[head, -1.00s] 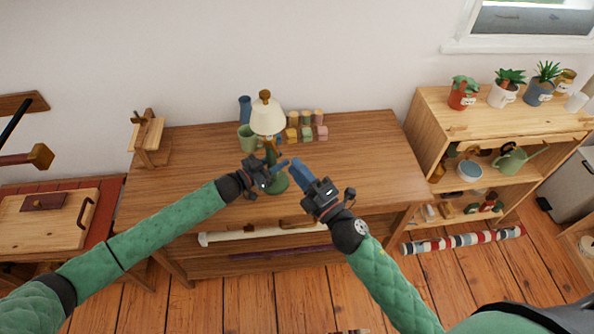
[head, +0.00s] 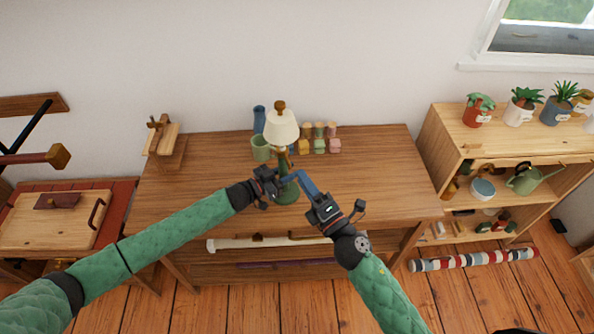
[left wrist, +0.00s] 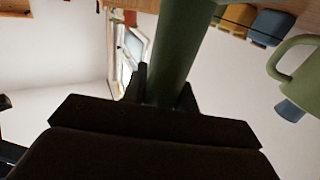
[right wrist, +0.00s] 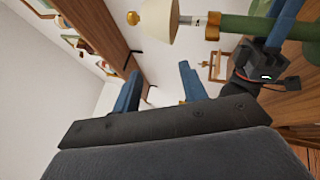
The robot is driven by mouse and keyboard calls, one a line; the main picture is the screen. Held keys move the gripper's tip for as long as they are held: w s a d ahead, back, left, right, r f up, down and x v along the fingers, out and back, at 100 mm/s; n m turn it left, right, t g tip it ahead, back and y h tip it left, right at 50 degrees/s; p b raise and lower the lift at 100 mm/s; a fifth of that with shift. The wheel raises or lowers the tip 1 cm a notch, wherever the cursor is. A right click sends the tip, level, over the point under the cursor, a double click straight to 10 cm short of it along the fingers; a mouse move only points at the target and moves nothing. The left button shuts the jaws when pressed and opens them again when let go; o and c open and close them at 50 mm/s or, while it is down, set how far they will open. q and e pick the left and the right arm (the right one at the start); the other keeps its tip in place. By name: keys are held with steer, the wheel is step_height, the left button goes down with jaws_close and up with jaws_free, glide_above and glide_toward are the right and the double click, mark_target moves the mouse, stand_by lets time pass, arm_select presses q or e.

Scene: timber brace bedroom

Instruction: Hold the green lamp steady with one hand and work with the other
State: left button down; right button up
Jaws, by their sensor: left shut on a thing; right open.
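The green lamp (head: 281,127) stands upright on the wooden table, with a cream shade, a wooden knob on top and a green stem and base. My left gripper (head: 282,184) is shut on its stem from the left, low down above the base. The left wrist view shows the green stem (left wrist: 178,50) between the jaws. My right gripper (head: 304,180) is open and empty, just right of the lamp and apart from it. In the right wrist view, the cream shade (right wrist: 160,18) lies beyond its open fingers (right wrist: 158,88).
Behind the lamp are a green mug (head: 261,148), a blue vase (head: 259,119) and several coloured blocks (head: 319,146). A wooden stand (head: 164,142) is at the back left. The table (head: 375,175) is clear on the right. A shelf (head: 450,115) with plants stands farther right.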

mark_target(288, 166)
steer(key=shift+a+f+m+h, duration=2.6)
steer(key=shift+m+h, duration=2.3)
steer(key=shift+h, duration=1.4)
steer(key=w, duration=0.4)
steer(key=w+d, duration=0.1)
steer(key=w, duration=0.6)
steer(key=shift+w+d+f, duration=0.15)
steer(key=shift+w, duration=0.15)
jaws_close()
